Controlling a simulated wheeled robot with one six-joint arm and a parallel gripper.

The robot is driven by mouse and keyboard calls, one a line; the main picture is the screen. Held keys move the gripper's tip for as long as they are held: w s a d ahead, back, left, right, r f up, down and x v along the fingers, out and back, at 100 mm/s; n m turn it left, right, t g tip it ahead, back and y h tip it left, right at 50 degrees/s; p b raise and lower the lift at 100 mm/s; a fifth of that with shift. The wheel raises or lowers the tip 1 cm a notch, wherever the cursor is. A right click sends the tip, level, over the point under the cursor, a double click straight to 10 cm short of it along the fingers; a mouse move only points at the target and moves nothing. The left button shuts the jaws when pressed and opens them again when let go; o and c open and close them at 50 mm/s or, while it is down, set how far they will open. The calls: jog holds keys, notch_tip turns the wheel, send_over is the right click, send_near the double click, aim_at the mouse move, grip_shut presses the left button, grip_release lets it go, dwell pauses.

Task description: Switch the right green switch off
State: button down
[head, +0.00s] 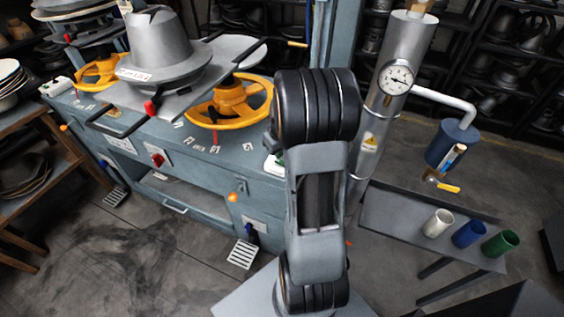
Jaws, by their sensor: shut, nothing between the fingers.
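The right green switch (272,165) shows only in part, as a small white and green piece at the right end of the blue-grey press bench (215,178). My arm stands just to its right and covers some of it, so I cannot tell its position. A similar white and green switch box (56,87) sits at the bench's far left end. My gripper is not seen; only my arm links show, rising through the middle of the view.
Two yellow handwheels (228,101) and a grey metal hat form (165,55) on a plate stand on the bench. A metal pipe with a gauge (396,79) rises behind my arm. A side table (390,219) with three cups is at right.

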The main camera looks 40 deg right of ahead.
jog(key=shift+f+b, duration=1)
jog(key=shift+f, duration=0.25)
dwell(1.0)
jog(key=shift+r, duration=0.1)
jog(key=shift+r+p, duration=2.55)
jog(key=shift+r, duration=0.95)
